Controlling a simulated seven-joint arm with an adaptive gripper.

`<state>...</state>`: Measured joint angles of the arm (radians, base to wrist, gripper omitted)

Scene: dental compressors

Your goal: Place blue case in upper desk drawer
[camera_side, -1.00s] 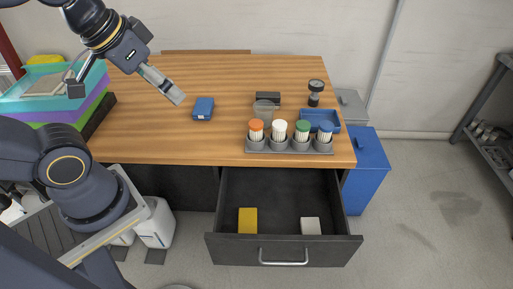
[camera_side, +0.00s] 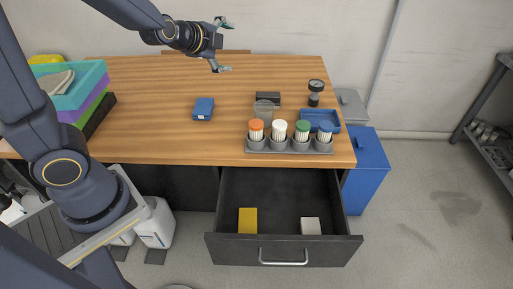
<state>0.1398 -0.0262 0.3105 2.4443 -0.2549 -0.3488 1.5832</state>
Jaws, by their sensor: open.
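The blue case (camera_side: 203,108) lies on the wooden desk, left of the bottle rack. The upper desk drawer (camera_side: 280,200) is pulled open at the front of the desk. A yellow block (camera_side: 248,220) and a white block (camera_side: 311,226) lie inside it, with bare floor around and behind them. My gripper (camera_side: 228,46) is open and empty, above the back part of the desk. It is up and to the right of the blue case in the picture, apart from it, with its fingers spread toward the right.
A grey rack (camera_side: 290,146) with several colour-capped bottles stands at the desk's front right edge. Behind it are a blue tray (camera_side: 322,118), a black box (camera_side: 268,97) and a gauge (camera_side: 315,90). Stacked coloured trays (camera_side: 85,88) stand at the left. The desk's middle is mostly clear.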

